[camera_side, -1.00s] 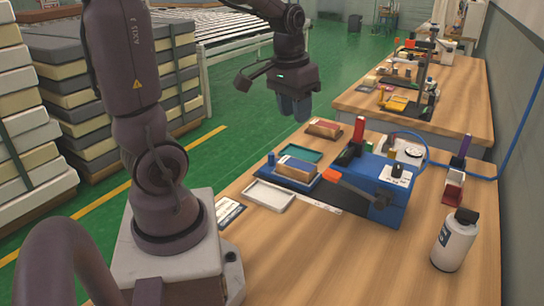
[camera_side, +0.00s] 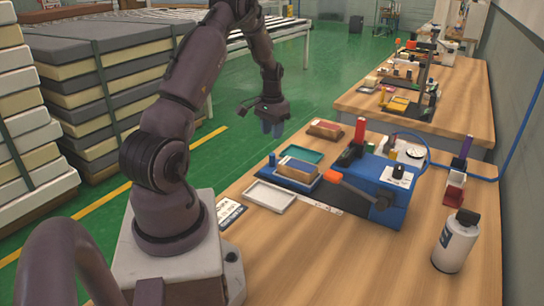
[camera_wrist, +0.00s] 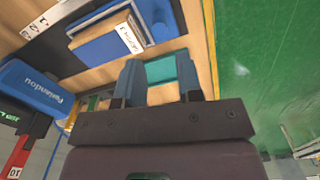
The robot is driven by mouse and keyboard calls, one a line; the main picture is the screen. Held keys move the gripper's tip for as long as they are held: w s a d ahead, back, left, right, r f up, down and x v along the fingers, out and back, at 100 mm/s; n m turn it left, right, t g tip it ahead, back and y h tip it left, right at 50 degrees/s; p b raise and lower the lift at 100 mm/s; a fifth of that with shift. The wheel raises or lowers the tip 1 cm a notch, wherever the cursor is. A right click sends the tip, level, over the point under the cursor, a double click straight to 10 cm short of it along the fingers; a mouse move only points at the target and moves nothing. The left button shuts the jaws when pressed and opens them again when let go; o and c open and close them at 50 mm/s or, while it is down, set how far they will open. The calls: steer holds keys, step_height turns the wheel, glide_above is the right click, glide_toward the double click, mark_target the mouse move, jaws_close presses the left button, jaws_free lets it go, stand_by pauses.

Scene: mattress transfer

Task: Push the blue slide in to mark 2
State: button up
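The blue slide (camera_side: 284,173) sits on a dark track in front of the blue machine (camera_side: 408,193), with a tan block (camera_side: 297,167) in it. A small blue post (camera_side: 272,159) stands at its left end. In the wrist view the slide (camera_wrist: 148,22) shows at the top with the block (camera_wrist: 108,42). A white marked strip (camera_side: 327,207) runs along the track; I cannot make out mark 2. My gripper (camera_side: 272,129) hangs in the air left of and beyond the slide.
A white tray (camera_side: 270,196) lies in front of the slide and a teal tray (camera_side: 303,152) behind it. A box (camera_side: 325,129) lies farther back. An orange part (camera_side: 333,175) and a red upright (camera_side: 360,131) are at the machine. A white bottle (camera_side: 456,241) stands right.

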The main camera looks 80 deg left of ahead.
mark_target(272, 154)
step_height(272, 154, down, 9)
steer(key=shift+f, duration=0.1)
stand_by(0.3)
jaws_close()
